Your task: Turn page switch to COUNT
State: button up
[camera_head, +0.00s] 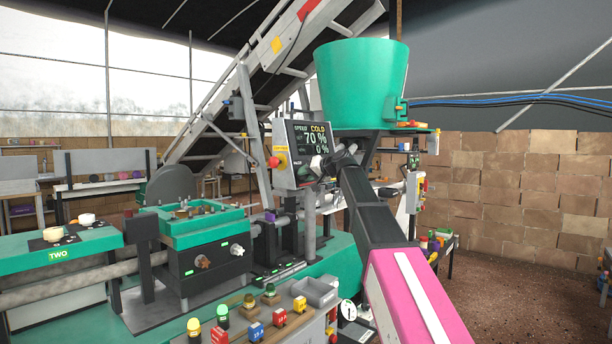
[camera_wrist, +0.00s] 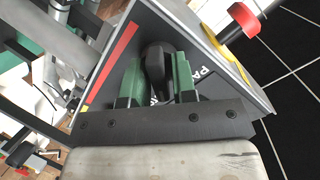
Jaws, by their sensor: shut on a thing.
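The page switch is a black knob (camera_wrist: 156,68) on the dark face of the control panel (camera_wrist: 196,48), seen in the wrist view. My gripper (camera_wrist: 157,82) has its two green fingers on either side of this knob, shut on it. Lettering beginning "PA" shows beside the right finger; the rest is hidden, and no COUNT mark can be read. In the head view, the panel's screen (camera_head: 312,138) reads SPEED, COLD, 70 % and 0 %. My gripper (camera_head: 318,164) is at the panel's lower right there, and the knob is covered.
A red stop button (camera_wrist: 243,22) on a yellow ring stands out from the panel's side, close to my gripper; it also shows in the head view (camera_head: 273,162). A green hopper (camera_head: 361,82) rises above the panel. Open floor (camera_head: 520,270) lies to the right.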

jog(key=shift+m, duration=0.3)
jog(key=m, duration=0.3)
jog(key=shift+d+f+m+y, duration=0.1)
jog(key=shift+m+y, duration=0.2)
jog(key=shift+m, duration=1.6)
jog(key=o, duration=0.7)
jog(key=v, duration=1)
jog(key=shift+s+d, duration=0.2)
jog(key=shift+d, duration=0.1)
